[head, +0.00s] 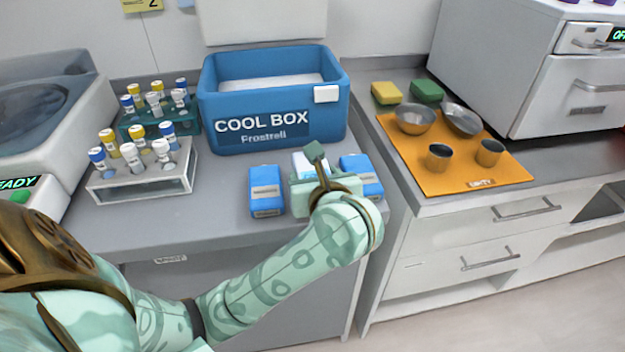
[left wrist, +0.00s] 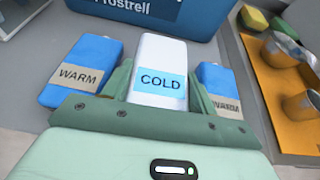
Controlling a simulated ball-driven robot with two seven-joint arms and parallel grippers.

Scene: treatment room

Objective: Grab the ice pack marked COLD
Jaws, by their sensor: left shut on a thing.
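The white ice pack marked COLD (left wrist: 160,72) lies between the two fingers of my left gripper (left wrist: 160,95), which is shut on it. In the head view the same pack (head: 303,163) shows only in part behind my left gripper (head: 318,165). A blue pack marked WARM (left wrist: 83,70) lies to its left, apart from the fingers, and also shows in the head view (head: 265,190). A second blue WARM pack (left wrist: 220,88) lies close to the right finger; it also shows in the head view (head: 364,172). My right gripper is not in view.
The open blue COOL BOX (head: 270,128) stands behind the packs. Two vial racks (head: 143,187) (head: 190,139) stand to the left. An orange mat (head: 440,175) with metal cups and bowls lies on the right counter. The grey counter in front is clear.

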